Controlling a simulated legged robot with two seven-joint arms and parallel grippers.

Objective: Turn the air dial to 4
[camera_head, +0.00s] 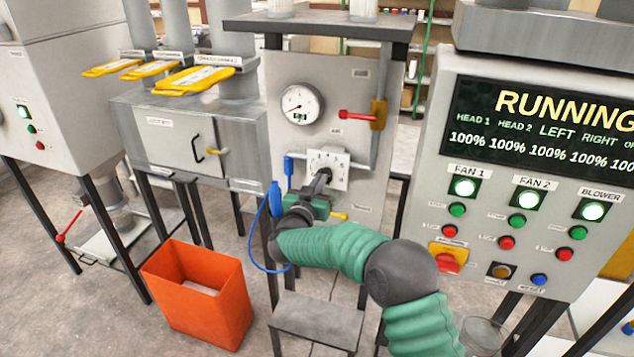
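The air dial (341,161) is a pale square plate with dark marks around its edge, on the grey panel below a round gauge (300,104). My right gripper (322,178) reaches up to the middle of the dial from below. Its narrow dark end covers the knob and the lower left of the plate. I cannot tell whether the fingers are closed on the knob, and the dial's setting is not readable. My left gripper is not in view.
A red-handled valve (357,115) sits above the dial. A blue hose (256,235) hangs left of my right wrist. The control box (434,165) at right reads RUNNING. An orange bin (197,293) stands on the floor, and a small grey platform (317,321) is below my arm.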

